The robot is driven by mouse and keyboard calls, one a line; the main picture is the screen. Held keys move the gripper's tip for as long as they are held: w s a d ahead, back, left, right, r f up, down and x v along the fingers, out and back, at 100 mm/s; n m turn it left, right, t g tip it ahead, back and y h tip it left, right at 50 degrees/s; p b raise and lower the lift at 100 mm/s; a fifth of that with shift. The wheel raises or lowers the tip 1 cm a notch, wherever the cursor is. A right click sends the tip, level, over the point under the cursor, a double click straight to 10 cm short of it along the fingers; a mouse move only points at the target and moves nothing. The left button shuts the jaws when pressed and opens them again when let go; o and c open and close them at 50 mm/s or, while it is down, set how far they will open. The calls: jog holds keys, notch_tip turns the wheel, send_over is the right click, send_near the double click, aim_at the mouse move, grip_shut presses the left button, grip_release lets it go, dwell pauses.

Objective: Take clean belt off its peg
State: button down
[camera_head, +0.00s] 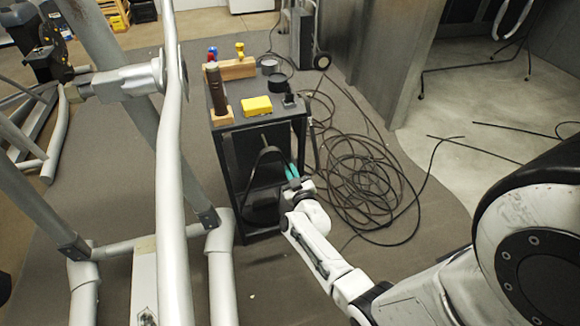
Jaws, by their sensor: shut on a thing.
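The clean belt (268,150) is a dark loop at the front face of a small black cart (240,190). It looks draped in an arch, with its lower part hard to make out against the dark cart. The peg cannot be made out. My gripper (291,173), with teal fingers, is at the right part of the loop, close to the cart's front right edge. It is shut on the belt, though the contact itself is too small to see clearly.
The cart top holds a yellow block (257,105), a dark bottle-like tool (216,88) in a wooden holder and small dark items. Coiled black cable (365,180) lies on the floor to the right. A grey tubular machine frame (170,200) stands close at the left.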

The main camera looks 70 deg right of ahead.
jog(key=p+v, duration=0.3)
jog(key=v, duration=0.5)
jog(key=shift+a, duration=0.2)
dwell(0.5)
jog(key=shift+s, duration=0.1)
